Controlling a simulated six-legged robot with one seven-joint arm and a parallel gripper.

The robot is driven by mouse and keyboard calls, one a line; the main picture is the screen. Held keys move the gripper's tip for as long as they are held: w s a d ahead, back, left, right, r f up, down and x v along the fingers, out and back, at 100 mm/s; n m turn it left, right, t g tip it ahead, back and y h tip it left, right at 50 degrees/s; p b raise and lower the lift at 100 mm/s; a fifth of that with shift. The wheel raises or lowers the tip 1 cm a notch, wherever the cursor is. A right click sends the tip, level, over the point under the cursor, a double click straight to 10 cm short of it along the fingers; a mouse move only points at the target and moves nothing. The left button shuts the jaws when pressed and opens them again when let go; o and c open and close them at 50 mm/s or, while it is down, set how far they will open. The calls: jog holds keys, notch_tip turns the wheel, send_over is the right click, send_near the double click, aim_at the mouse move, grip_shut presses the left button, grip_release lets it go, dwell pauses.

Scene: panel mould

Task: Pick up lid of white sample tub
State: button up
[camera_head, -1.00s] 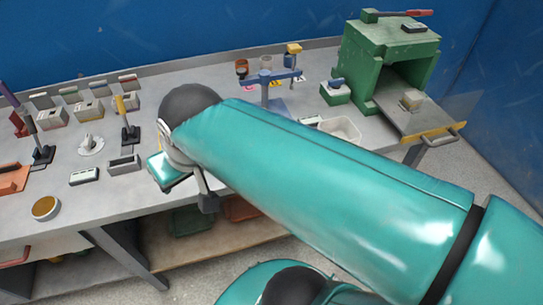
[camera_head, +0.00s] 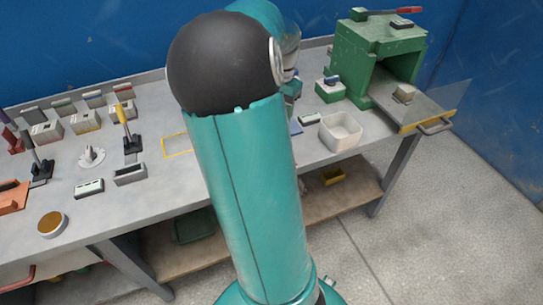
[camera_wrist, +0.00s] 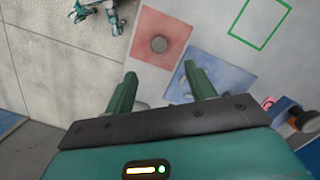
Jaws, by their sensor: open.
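My gripper (camera_wrist: 160,84) is open, with two green fingers spread apart and nothing visibly held between them. I cannot tell whether this is the lid. In the head view a white, open-topped square tub (camera_head: 340,132) stands on the bench right of my arm. I cannot confirm it as the sample tub, and no lid is on it. My arm hides the gripper in the head view.
A blue square (camera_wrist: 210,72) lies beside the red one, near a green outline (camera_wrist: 260,22). A green box-shaped machine (camera_head: 378,55) stands at the bench's right end. A round tub with a brown top (camera_head: 52,223) and several small boxes stand left. A yellow outline (camera_head: 176,146) is empty.

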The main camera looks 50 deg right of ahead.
jog(key=f, duration=0.4)
jog(key=a+f, duration=0.1)
jog(key=f, duration=0.8)
jog(key=shift+s+a+f, duration=0.15)
jog(key=shift+a+f, duration=0.1)
jog(key=shift+f, duration=0.1)
jog(key=c, duration=1)
